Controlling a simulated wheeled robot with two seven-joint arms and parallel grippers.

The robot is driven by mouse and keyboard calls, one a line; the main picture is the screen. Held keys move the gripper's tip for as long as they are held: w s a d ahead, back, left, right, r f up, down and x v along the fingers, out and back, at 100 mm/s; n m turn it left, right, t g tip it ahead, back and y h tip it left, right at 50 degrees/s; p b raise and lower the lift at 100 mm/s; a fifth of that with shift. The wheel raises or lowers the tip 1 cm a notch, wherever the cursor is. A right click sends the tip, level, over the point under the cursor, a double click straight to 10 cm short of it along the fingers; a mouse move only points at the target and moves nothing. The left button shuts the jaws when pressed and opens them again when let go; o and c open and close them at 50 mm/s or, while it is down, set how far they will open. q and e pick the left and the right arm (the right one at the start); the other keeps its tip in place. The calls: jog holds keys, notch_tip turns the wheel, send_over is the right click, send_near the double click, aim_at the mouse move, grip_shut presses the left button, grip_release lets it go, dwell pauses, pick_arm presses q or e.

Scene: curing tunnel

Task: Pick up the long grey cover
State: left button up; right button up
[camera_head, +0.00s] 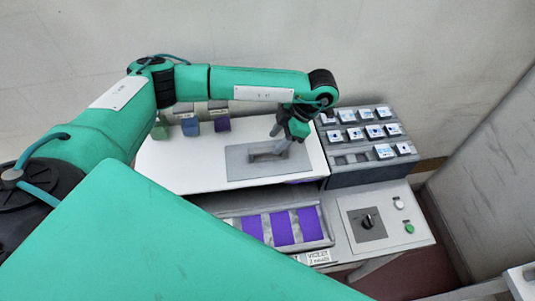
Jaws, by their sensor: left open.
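The long grey cover (240,168) is a flat grey plate lying on top of the white housing (175,170). A raised grey handle-like bar (266,154) stands near its middle. My left gripper (280,141) points down over the cover's rear right part, close to the right end of the bar. Its fingers are apart, with nothing visible between them. I cannot tell whether they touch the bar. My right gripper is out of view.
A sloped grey rack (345,172) with several white blocks stands to the right. Coloured cubes (191,126) sit behind on the left. In front are a tray with purple panels (283,228) and a control panel with a black knob (369,221). Walls close in behind and at right.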

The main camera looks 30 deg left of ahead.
aim_at(269, 149)
pick_arm(q)
jog(key=shift+s+a+f, duration=0.15)
jog(key=shift+f, duration=0.1)
jog(key=p+x, duration=0.4)
jog(key=shift+s+r, duration=0.15)
jog(key=shift+s, duration=0.05)
jog(key=shift+s+a+f, duration=0.1)
jog(key=shift+a+f, duration=0.15)
jog(key=shift+f, duration=0.3)
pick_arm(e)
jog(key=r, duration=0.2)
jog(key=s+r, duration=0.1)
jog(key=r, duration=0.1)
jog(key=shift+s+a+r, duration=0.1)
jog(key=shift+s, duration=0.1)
pick_arm(q)
jog(key=shift+c, duration=1)
grip_shut()
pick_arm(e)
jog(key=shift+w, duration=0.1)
